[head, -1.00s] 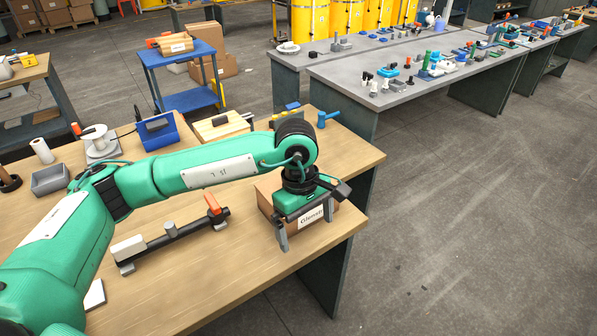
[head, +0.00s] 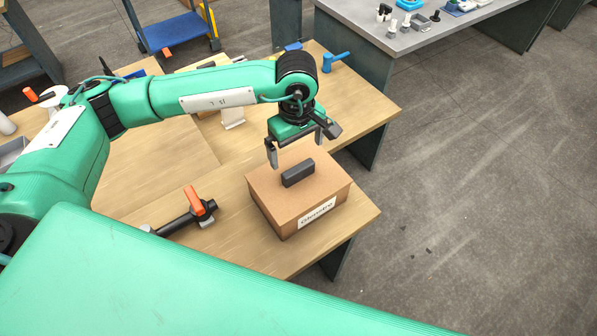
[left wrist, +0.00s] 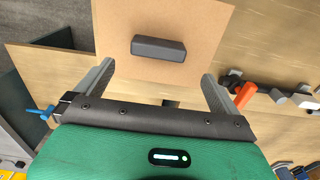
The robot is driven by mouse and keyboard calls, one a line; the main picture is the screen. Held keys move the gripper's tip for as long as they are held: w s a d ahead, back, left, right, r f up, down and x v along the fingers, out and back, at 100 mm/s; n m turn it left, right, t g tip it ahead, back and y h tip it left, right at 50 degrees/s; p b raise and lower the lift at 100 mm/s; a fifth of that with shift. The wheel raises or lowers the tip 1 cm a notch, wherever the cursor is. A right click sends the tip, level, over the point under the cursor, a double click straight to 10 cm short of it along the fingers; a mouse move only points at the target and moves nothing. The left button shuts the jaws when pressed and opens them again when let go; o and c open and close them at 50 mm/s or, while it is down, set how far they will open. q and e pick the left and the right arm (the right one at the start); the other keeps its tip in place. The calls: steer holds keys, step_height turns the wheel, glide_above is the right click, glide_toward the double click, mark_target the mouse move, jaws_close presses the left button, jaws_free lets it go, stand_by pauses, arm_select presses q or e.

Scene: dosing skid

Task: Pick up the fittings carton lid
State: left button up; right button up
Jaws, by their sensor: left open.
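The fittings carton (head: 275,208) is a brown box with a white label, standing near the front right corner of the wooden bench. Its flat brown lid (head: 318,178) is on top and has a dark grey block handle (head: 298,173). My left gripper (head: 295,157) is open and empty, above and behind the handle, apart from it. In the left wrist view the lid (left wrist: 205,20) and the handle (left wrist: 159,48) lie ahead, between the lines of the two open fingers (left wrist: 160,80). My right gripper is not in view; a green arm link crosses the lower part of the head view.
A black pipe piece with an orange lever (head: 193,202) lies on the bench left of the carton. A blue tool (head: 335,61) lies at the far edge. The bench edge is close on the carton's right, with open floor beyond.

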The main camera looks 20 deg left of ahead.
mark_target(298, 167)
arm_select(q)
step_height(298, 167, down, 4)
steer(key=shift+w+r+p, duration=0.1)
steer(key=shift+w+p, duration=0.05)
steer(key=shift+p, duration=0.3)
steer(key=shift+f+p, duration=0.25)
steer(key=shift+p, duration=0.05)
step_height(298, 167, down, 4)
steer(key=shift+d+f+p, duration=0.1)
steer(key=shift+d+p, duration=0.05)
steer(key=shift+p, duration=1.1)
steer(key=shift+f, duration=0.25)
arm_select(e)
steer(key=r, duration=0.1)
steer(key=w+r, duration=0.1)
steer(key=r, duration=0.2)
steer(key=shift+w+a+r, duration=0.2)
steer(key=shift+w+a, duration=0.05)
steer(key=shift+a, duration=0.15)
arm_select(q)
steer(key=shift+c, duration=0.9)
steer(key=c, duration=0.8)
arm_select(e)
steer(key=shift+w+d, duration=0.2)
